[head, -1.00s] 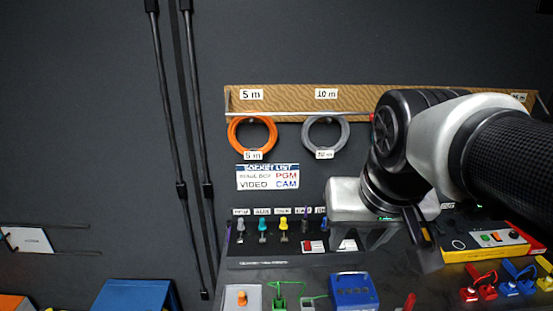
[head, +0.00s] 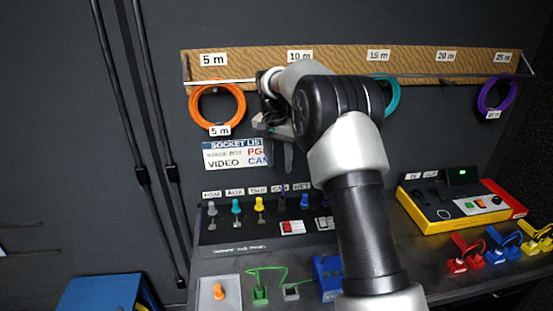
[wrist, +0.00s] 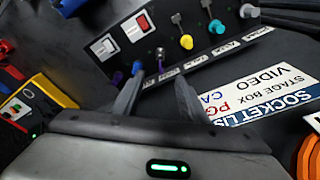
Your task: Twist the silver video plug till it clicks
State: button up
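A row of small plugs stands on the dark sloped panel (head: 225,235). A grey-topped plug (head: 211,209) is at its left end, and the wrist view shows it at the upper right (wrist: 248,11). A small silver piece (wrist: 160,52) stands beside the yellow plug (wrist: 186,42) in the wrist view. I cannot tell which of the two is the silver video plug. My gripper (head: 279,155) hangs fingers down at the right edge of the socket list sign (head: 232,155). In the wrist view its fingers (wrist: 156,97) are apart with nothing visible between them.
An orange cable coil (head: 194,101) hangs left of my gripper, and teal (head: 393,97) and purple (head: 481,94) coils hang to the right. A yellow-edged box (head: 452,206) and red, blue and yellow connectors stand on the desk at right. My arm hides the panel's right part.

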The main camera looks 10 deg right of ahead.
aim_at(282, 196)
jog(key=f, duration=0.5)
jog(key=w+d+f, duration=0.1)
jog(key=f, duration=0.5)
jog(key=w+f, duration=0.1)
jog(key=f, duration=0.5)
jog(key=shift+w+d+f, duration=0.1)
jog(key=shift+d+f, duration=0.05)
jog(key=shift+d, duration=0.15)
grip_shut()
jog(key=c, duration=0.8)
grip_release()
jog(key=shift+f, duration=0.1)
jog(key=shift+c, duration=0.9)
